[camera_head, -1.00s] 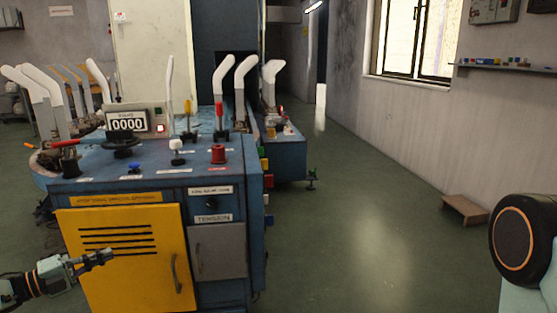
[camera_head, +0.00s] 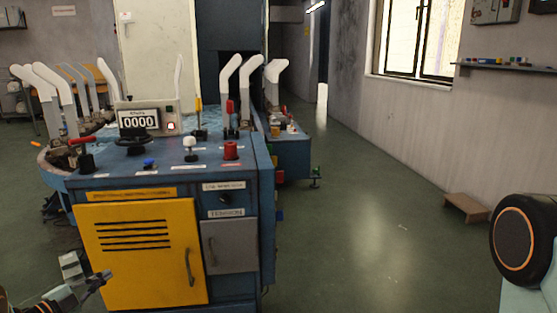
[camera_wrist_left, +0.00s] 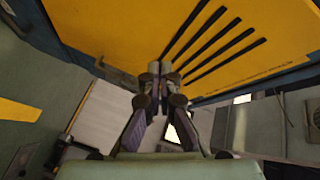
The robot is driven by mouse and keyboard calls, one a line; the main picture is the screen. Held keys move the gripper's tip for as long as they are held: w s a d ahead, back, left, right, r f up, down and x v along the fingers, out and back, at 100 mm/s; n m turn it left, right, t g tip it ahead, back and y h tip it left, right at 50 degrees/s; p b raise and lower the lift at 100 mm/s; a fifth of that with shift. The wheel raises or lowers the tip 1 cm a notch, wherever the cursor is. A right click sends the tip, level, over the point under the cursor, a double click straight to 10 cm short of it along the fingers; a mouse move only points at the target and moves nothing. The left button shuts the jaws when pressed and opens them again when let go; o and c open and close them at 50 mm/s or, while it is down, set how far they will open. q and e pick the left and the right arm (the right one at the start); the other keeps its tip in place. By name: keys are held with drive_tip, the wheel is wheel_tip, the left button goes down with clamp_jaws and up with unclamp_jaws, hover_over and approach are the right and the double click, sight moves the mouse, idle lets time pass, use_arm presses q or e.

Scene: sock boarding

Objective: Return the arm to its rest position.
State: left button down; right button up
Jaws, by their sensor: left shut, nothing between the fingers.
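My left gripper (camera_head: 104,277) is low at the left in the head view, in front of the yellow door (camera_head: 145,262) of the blue machine (camera_head: 240,265). Its fingers also show in the left wrist view (camera_wrist_left: 160,68), brought together and empty, with the yellow slotted panel (camera_wrist_left: 125,30) beyond them. I cannot tell the exact gap between the fingertips and the door. My right gripper is not in view.
White sock forms (camera_head: 229,75) stand behind. Open floor (camera_head: 370,240) lies right, with a small wooden step (camera_head: 466,207) by the wall.

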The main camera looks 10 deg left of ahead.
use_arm(q)
drive_tip(key=s+d+f+n+g+y+p, duration=0.1)
drive_tip(key=s+d+f+n+g+y, duration=0.15)
drive_tip(key=f+n, duration=0.3)
drive_tip(key=s+d+f+n+g+y+p, duration=0.1)
drive_tip(key=s+d+f+n+y, duration=0.1)
drive_tip(key=s+d+f+n, duration=0.3)
drive_tip(key=s+d+f+n+g+p, duration=0.2)
drive_tip(key=s+d+f+n+g, duration=0.3)
drive_tip(key=s+d, duration=0.55)
drive_tip(key=s+d+r+n+g+p, duration=0.1)
drive_tip(key=s+d+r+g+p, duration=0.15)
drive_tip(key=s+d, duration=0.45)
drive_tip(key=s+d+r+n+g+p, duration=0.1)
drive_tip(key=s+d+r+g, duration=0.25)
drive_tip(key=s+d, duration=0.4)
drive_tip(key=s+d+r+m+g+p, duration=0.2)
drive_tip(key=s+r, duration=0.5)
drive_tip(key=r, duration=0.4)
drive_tip(key=shift+r+p, duration=0.15)
drive_tip(key=shift+p, duration=0.6)
